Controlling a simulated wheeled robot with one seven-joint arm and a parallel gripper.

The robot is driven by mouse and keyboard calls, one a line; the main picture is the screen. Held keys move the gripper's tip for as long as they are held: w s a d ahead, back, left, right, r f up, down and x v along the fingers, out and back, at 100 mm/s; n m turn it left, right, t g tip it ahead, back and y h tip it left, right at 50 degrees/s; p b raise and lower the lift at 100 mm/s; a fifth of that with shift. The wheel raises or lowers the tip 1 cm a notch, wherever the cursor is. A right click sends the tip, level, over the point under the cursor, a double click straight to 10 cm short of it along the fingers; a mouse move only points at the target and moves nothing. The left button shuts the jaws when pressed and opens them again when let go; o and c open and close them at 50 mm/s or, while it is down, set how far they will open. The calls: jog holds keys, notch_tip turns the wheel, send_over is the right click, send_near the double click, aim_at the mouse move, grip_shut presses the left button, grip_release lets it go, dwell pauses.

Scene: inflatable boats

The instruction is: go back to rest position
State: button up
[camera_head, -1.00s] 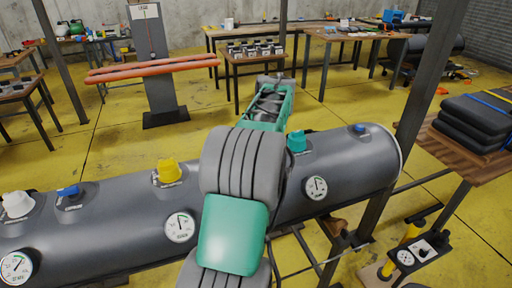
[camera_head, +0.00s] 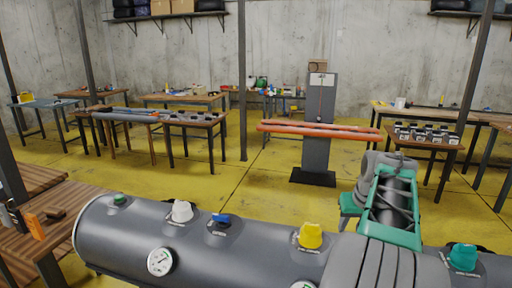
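My arm (camera_head: 396,205) shows at the lower right of the head view, as grey covers and a green frame around a dark coiled cable. It reaches out over the grey inflatable tube. My gripper's fingers do not show, so I cannot see whether they are open or whether they hold anything.
The grey tube (camera_head: 150,225) lies close in front, with white, blue, yellow and teal valve caps and a gauge (camera_head: 160,262). Beyond it stand a grey post with orange tubes (camera_head: 320,127) and several work tables. A wooden table (camera_head: 75,225) is at the left. Yellow floor (camera_head: 222,190) is open between.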

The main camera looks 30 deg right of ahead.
jog(key=w+a+f+n+y, duration=0.1)
jog(key=w+a+n, duration=0.15)
jog(key=a, duration=0.95)
jog(key=w+a+f+n, duration=0.1)
jog(key=w+a, duration=0.2)
jog(key=a, duration=0.8)
jog(key=s+a+f+n, duration=0.1)
jog(key=s+a+f, duration=0.1)
jog(key=a, duration=0.4)
jog(key=s+a+f+n, duration=0.1)
jog(key=s+a+f, duration=0.1)
jog(key=a, duration=0.3)
jog(key=s+a+f+n+y, duration=0.1)
jog(key=s+a+f, duration=0.1)
jog(key=s+a, duration=0.2)
jog(key=a, duration=0.2)
jog(key=shift+s+a+f, duration=0.25)
jog(key=shift+a+f, duration=0.05)
jog(key=shift+f, duration=0.05)
